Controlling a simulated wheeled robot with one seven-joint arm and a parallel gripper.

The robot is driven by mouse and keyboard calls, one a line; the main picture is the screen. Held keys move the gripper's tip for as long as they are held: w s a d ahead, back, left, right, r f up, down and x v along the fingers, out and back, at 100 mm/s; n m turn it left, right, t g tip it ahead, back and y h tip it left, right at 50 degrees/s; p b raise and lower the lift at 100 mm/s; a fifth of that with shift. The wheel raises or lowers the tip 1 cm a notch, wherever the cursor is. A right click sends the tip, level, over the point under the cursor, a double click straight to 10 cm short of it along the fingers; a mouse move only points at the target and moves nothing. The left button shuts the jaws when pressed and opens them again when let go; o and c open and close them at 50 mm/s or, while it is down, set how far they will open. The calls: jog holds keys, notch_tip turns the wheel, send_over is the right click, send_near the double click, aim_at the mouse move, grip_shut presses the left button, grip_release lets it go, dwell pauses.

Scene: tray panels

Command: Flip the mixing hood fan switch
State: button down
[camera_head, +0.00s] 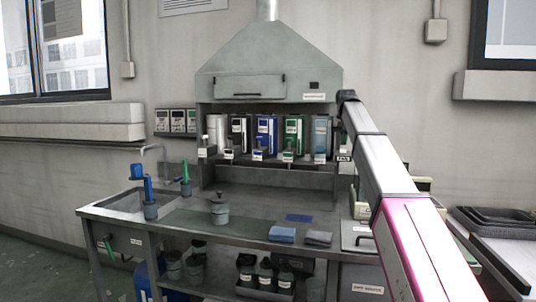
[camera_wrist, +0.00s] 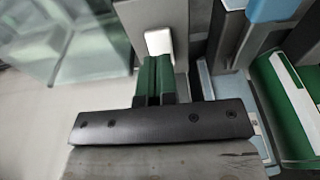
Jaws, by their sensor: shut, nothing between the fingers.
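The mixing hood (camera_head: 268,62) stands against the back wall. A small dark label, which seems to read FAN (camera_head: 343,158), is on its right post. In the wrist view my gripper (camera_wrist: 157,62) has its two green-padded fingers shut together with nothing between them. A small white block (camera_wrist: 158,41), possibly the fan switch, is right at the fingertips. I cannot tell whether they touch or which way it is tilted. In the head view my arm reaches up from the lower right to the hood's right side. The fingers cannot be made out there.
Several canisters stand on the hood's shelf, among them a blue one (camera_head: 266,135) and a green one (camera_head: 293,133). A green-and-white container (camera_wrist: 283,100) is close to the right of my gripper. The bench (camera_head: 255,200) below holds a pot (camera_head: 220,212) and folded cloths (camera_head: 282,235).

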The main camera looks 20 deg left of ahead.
jog(key=shift+r, duration=2.25)
